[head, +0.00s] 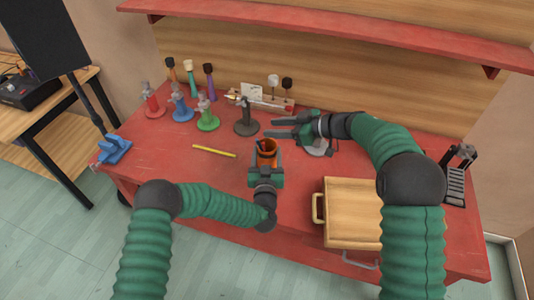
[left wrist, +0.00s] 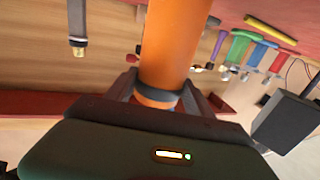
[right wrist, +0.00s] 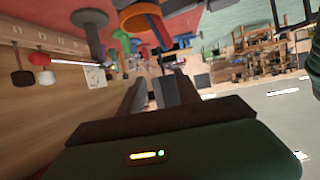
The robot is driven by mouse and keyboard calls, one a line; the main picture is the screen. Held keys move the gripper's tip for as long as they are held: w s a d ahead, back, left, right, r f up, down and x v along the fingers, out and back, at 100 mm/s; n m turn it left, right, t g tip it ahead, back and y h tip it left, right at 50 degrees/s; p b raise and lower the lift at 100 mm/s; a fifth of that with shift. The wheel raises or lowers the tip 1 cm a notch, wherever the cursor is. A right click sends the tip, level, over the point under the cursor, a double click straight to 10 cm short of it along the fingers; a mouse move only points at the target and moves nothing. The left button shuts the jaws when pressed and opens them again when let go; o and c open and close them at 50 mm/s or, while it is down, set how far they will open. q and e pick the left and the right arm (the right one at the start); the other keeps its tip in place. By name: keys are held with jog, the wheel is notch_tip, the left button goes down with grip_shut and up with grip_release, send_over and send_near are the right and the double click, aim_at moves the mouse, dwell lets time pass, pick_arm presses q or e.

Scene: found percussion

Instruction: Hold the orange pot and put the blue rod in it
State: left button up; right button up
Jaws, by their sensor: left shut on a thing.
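The orange pot (head: 267,157) stands near the middle of the red table. My left gripper (head: 265,172) is shut on it from the near side; the pot also fills the middle of the left wrist view (left wrist: 172,45). The blue rod (right wrist: 157,28) shows at the pot's mouth in the right wrist view and appears to be inside it, leaning on the rim; in the head view only a small dark end shows there. My right gripper (head: 268,128) is open and empty, behind and just above the pot, its fingers pointing left.
A yellow rod (head: 214,151) lies left of the pot. Red, blue and green stands (head: 207,122) and a dark stand (head: 246,122) are behind. A wooden box (head: 352,205) sits at the right front. A blue clamp (head: 114,148) is at the left edge.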

jog(key=v, duration=1.1)
jog(key=shift+d, duration=0.4)
jog(key=shift+s+r, duration=0.1)
jog(key=shift+r, duration=0.05)
pick_arm(q)
jog(key=o, duration=1.6)
jog(key=shift+o, duration=0.2)
